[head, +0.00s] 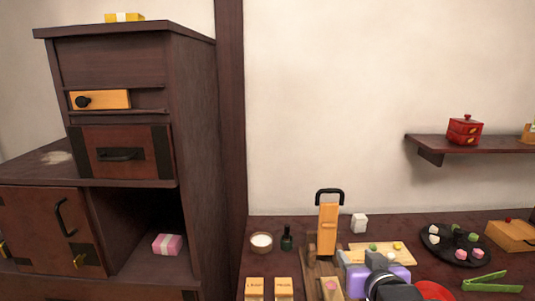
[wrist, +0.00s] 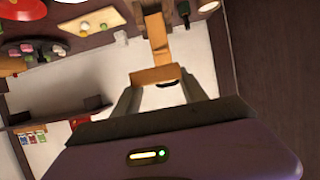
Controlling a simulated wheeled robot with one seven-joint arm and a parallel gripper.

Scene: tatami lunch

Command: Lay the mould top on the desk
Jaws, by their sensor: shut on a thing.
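The mould top looks like a long orange-tan wooden piece (head: 327,232) with a black loop handle at its upper end. It stands upright above the left part of the dark desk (head: 400,230). My gripper (head: 345,258), with its purple and grey body, is just to the right and in front of it. In the wrist view the wooden piece (wrist: 158,75) sits between the fingertips of my gripper (wrist: 160,92), which is shut on it. Whether its lower end touches the wood beneath is hard to tell.
A white bowl (head: 261,241), a dark green bottle (head: 287,239) and two labelled blocks (head: 268,288) are at left. A white cube (head: 359,223), a pale board (head: 395,254), a black tray (head: 455,259) and green tongs (head: 490,283) are at right. A dark cabinet (head: 195,120) borders the left.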

